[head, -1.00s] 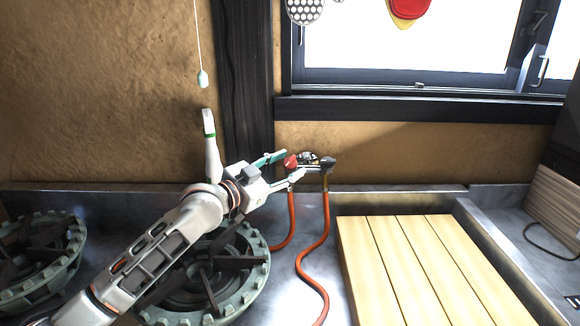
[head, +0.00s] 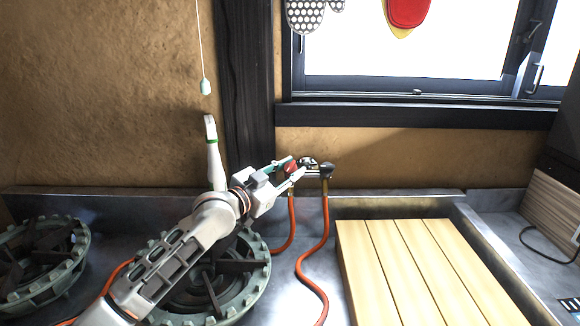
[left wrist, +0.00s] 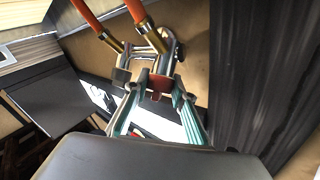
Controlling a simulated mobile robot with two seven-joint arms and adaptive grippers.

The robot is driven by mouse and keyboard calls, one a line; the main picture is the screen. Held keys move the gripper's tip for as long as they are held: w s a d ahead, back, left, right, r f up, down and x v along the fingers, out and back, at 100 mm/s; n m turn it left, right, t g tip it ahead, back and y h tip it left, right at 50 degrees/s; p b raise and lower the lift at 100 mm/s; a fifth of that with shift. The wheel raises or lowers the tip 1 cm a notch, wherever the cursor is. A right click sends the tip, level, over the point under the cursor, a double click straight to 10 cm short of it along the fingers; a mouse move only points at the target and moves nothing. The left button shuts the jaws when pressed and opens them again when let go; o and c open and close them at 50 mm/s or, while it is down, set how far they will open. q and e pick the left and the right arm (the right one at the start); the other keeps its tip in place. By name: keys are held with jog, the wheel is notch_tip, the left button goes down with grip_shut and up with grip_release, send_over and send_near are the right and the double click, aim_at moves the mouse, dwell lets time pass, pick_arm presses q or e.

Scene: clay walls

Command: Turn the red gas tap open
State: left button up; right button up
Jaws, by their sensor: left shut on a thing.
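The red gas tap (head: 291,167) is on the pipe fitting at the wall, above the back edge of the counter. My left gripper (head: 289,170) reaches it from the left and is shut on it. In the left wrist view the red tap (left wrist: 159,84) shows between the two fingertips of the gripper (left wrist: 160,92), which partly cover it. A black tap (head: 327,172) sits on the right end of the same fitting. My right gripper is not in view.
Orange hoses (head: 323,240) hang from the fitting to the counter. A green-grey gas burner (head: 255,285) lies under my left arm, another burner (head: 40,262) at the far left. A slatted wooden board (head: 420,270) is at right. A pull cord (head: 205,87) hangs above the arm.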

pick_arm(q)
jog(key=shift+s+r+n+t+p, duration=0.1)
jog(key=shift+r+n+t+p, duration=0.25)
jog(key=shift+r+p, duration=0.3)
jog(key=shift+r+n+t+y+p, duration=0.1)
jog(key=shift+n+t+y+p, duration=0.15)
jog(key=shift+n+y+p, duration=0.15)
jog(key=shift+n+t+y+p, duration=0.6)
jog(key=shift+n+p, duration=0.15)
jog(key=shift+p, duration=0.15)
jog(key=shift+f+n+t+y+p, duration=0.2)
jog(key=shift+n+t+y+p, duration=0.3)
jog(key=shift+n, duration=0.1)
jog(key=shift+f+n+y, duration=0.2)
jog(key=shift+n+y, duration=0.1)
jog(key=shift+n, duration=0.1)
jog(key=shift+f, duration=0.1)
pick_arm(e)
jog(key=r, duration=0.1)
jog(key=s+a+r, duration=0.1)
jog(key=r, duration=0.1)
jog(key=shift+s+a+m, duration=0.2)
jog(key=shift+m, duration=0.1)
pick_arm(q)
jog(key=o, duration=1.1)
jog(key=shift+f, duration=0.15)
